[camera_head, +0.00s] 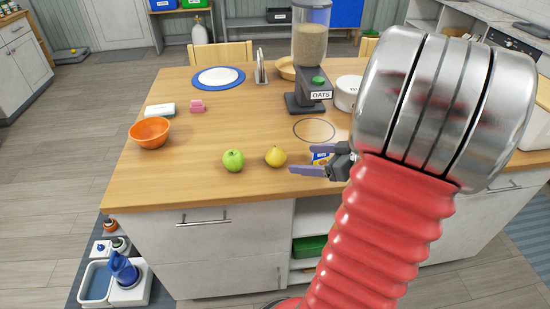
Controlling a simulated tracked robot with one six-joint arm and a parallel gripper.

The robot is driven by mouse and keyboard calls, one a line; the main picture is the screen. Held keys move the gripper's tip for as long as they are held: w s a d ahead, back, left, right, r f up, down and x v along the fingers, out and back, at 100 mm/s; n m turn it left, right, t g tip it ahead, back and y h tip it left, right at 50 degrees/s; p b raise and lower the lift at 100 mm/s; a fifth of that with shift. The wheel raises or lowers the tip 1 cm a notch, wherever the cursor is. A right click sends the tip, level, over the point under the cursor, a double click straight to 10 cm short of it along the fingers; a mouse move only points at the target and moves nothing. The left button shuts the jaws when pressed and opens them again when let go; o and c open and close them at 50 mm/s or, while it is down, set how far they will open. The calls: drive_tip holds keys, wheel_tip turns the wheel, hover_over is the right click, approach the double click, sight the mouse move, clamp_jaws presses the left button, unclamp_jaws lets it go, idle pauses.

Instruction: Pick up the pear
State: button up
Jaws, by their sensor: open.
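The yellow pear (276,157) stands upright near the front edge of the wooden table, just right of a green apple (233,160). My gripper (292,160) reaches in from the right, its purple fingers spread apart and pointing left toward the pear. The pear is not held. Whether a fingertip touches it I cannot tell. My red and silver arm fills the right side of the view and hides part of the table.
An orange bowl (149,133) sits at the left edge. A blue and yellow packet (321,158) lies right by my gripper. An oats dispenser (311,60) and a white canister (347,92) stand behind. A blue-rimmed plate (202,83) lies at the back left. The table's middle is mostly clear.

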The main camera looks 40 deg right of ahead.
sight(283, 158)
drive_tip(key=x, duration=0.6)
drive_tip(key=shift+w+f, duration=0.25)
drive_tip(key=shift+w, duration=0.15)
drive_tip(key=shift+d+x, duration=0.2)
drive_tip(key=shift+x, duration=2.45)
drive_tip(key=shift+f, duration=0.1)
drive_tip(key=c, duration=1.2)
